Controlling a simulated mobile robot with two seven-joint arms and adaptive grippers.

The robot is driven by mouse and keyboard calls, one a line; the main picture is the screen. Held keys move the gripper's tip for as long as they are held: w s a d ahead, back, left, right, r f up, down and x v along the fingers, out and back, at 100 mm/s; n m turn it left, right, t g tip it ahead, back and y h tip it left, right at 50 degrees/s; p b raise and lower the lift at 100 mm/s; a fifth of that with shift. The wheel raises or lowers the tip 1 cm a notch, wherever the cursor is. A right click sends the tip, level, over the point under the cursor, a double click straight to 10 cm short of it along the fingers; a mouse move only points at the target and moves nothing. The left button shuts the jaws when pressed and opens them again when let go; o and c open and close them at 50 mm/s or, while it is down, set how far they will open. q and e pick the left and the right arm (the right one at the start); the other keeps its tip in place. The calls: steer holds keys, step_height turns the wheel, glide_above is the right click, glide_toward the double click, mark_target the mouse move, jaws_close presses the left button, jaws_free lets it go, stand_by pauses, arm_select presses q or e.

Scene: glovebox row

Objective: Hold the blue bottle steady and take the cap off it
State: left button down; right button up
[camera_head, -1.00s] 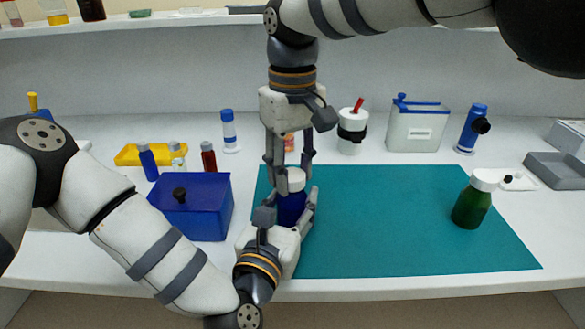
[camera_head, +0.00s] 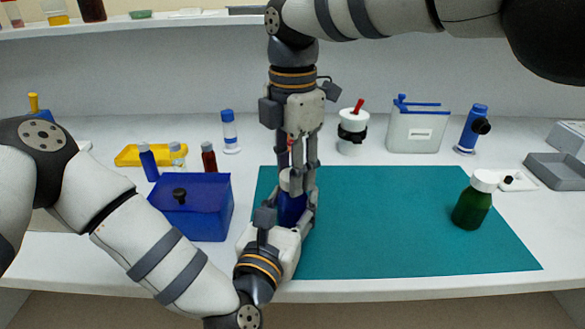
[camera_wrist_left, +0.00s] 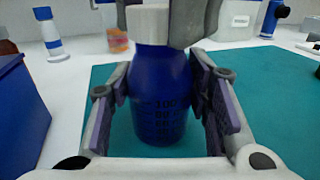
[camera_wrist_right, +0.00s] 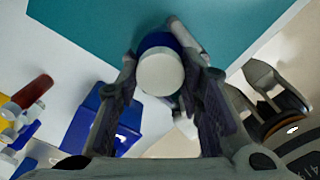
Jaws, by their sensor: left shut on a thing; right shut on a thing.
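The blue bottle (camera_head: 291,208) stands upright on the left part of the teal mat, its white cap (camera_head: 285,182) at its top. My left gripper (camera_head: 290,212) is shut around the bottle's body; the left wrist view shows pads on both sides of the bottle (camera_wrist_left: 160,100). My right gripper (camera_head: 299,180) points down from above and is shut on the cap, partly hiding it. In the left wrist view its fingers flank the cap (camera_wrist_left: 150,25). The right wrist view shows the cap (camera_wrist_right: 161,74) between the fingers, over the bottle's neck; no gap is visible.
A green bottle (camera_head: 471,208) with a white cap stands on the right of the teal mat (camera_head: 400,240). A blue box (camera_head: 195,215) is close left of my left gripper. The mat's middle is clear.

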steer(key=shift+r, duration=0.1)
steer(key=shift+r, duration=1)
steer(key=shift+r, duration=2)
arm_select(q)
steer(key=c, duration=0.8)
jaws_free()
steer(key=shift+o, duration=0.2)
steer(key=shift+s, duration=0.1)
